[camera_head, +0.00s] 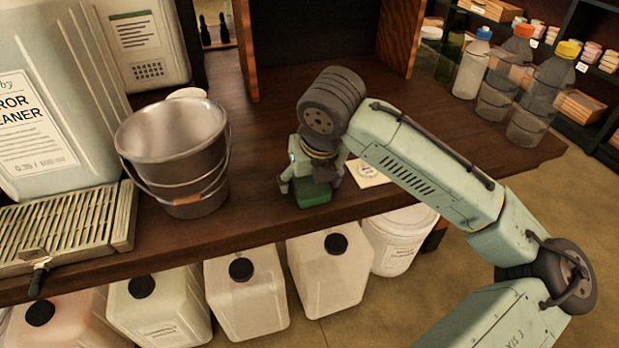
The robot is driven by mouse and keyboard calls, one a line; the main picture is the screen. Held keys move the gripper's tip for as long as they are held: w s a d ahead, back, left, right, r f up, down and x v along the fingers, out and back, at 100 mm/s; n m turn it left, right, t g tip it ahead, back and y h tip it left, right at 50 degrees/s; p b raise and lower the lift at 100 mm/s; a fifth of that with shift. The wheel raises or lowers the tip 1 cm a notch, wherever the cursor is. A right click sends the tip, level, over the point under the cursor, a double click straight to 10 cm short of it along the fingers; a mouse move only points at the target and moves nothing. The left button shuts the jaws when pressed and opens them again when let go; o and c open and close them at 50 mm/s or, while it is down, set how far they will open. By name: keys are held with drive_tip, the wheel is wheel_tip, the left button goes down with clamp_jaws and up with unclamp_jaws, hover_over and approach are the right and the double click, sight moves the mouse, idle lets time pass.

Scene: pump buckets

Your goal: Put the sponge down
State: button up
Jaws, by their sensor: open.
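The sponge (313,193) is a small green block on the dark wooden tabletop, to the right of the metal bucket. My gripper (312,183) points down right over the sponge, with its fingers at either side of it. The jaws are open. The upper part of the sponge is partly hidden behind my gripper, so I cannot tell whether a finger touches it.
A metal bucket (177,150) stands left of my gripper. A slatted metal tray (70,232) and a large white canister (55,90) are farther left. A white card (368,173) lies right of the sponge. Several bottles (505,75) stand at the right.

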drive_tip(key=shift+r, duration=0.1)
drive_tip(key=shift+r, duration=0.2)
drive_tip(key=v, duration=1.1)
drive_tip(key=shift+d, duration=0.1)
